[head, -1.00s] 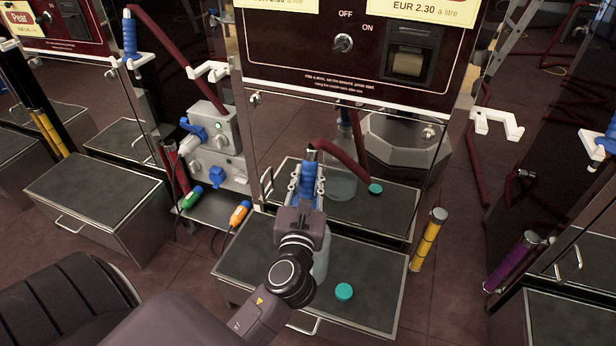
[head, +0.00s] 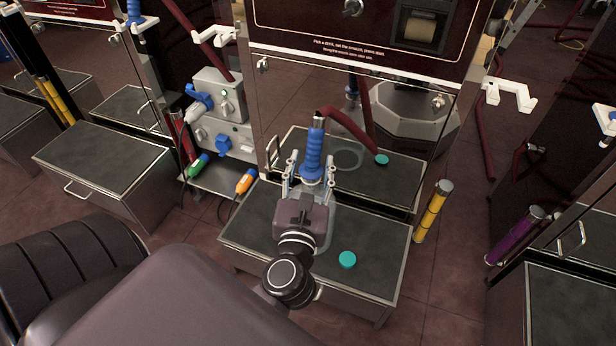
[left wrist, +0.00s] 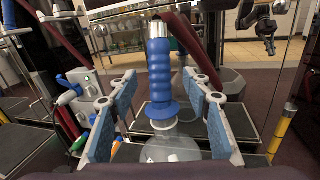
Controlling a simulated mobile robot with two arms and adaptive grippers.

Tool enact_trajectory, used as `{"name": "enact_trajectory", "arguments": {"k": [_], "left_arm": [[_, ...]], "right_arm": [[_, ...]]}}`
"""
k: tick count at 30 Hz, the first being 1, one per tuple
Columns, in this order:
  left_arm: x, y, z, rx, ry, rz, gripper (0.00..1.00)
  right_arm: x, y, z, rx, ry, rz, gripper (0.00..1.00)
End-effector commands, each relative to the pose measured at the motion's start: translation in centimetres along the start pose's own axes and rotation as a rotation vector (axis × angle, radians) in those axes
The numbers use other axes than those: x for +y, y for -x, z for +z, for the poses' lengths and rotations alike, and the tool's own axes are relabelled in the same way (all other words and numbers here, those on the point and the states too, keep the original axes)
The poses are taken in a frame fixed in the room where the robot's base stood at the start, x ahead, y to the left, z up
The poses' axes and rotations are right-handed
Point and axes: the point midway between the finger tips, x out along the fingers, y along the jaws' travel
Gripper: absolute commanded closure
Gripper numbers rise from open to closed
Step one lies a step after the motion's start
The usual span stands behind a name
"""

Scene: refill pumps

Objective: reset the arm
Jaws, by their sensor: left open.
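My left gripper (head: 311,178) is open, with one finger on each side of the blue ribbed nozzle grip (head: 315,152). In the left wrist view, the nozzle grip (left wrist: 160,75) stands upright between the two spread finger pads, with clear gaps at both sides. The nozzle sits over the mouth of a clear bottle (left wrist: 172,149). The bottle stands on the dark-topped metal step (head: 378,262) and is mostly hidden by my gripper in the head view. A dark red hose (head: 367,128) runs from the nozzle's top. My right gripper does not show.
A teal cap (head: 347,260) lies on the step, right of my gripper. The steel panel behind mirrors the step and cap. A yellow cylinder (head: 432,212) stands to the right. A grey socket box (head: 221,135) with blue, green and orange plugs is at the left.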

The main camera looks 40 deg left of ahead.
Motion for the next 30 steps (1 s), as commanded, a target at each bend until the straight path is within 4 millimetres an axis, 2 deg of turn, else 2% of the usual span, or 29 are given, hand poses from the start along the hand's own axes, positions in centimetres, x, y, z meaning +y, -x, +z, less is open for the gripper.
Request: {"name": "enact_trajectory", "arguments": {"k": [3, 9, 13, 20, 23, 25, 30], "left_arm": [[0.0, 2.5, -0.1, 0.003, -0.001, -0.001, 0.55], [0.0, 5.0, -0.1, 0.001, 0.0, 0.001, 0.55], [0.0, 5.7, 0.0, 0.0, 0.0, 0.001, 0.55], [0.1, 5.8, -0.1, 0.004, 0.023, 0.003, 0.55], [0.6, 5.6, -0.8, 0.039, 0.151, 0.016, 0.55], [1.2, 5.4, -1.9, 0.088, 0.327, 0.038, 0.55], [2.0, 5.5, -5.9, 0.265, 0.938, 0.151, 0.55]], "right_arm": [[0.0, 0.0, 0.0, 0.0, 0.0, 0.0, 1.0], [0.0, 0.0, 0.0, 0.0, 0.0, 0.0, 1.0], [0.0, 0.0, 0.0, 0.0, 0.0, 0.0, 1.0], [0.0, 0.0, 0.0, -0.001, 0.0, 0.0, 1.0], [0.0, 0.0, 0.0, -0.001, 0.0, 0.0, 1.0], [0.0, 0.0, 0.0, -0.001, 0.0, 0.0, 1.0], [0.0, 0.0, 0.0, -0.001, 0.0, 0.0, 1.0]]}}
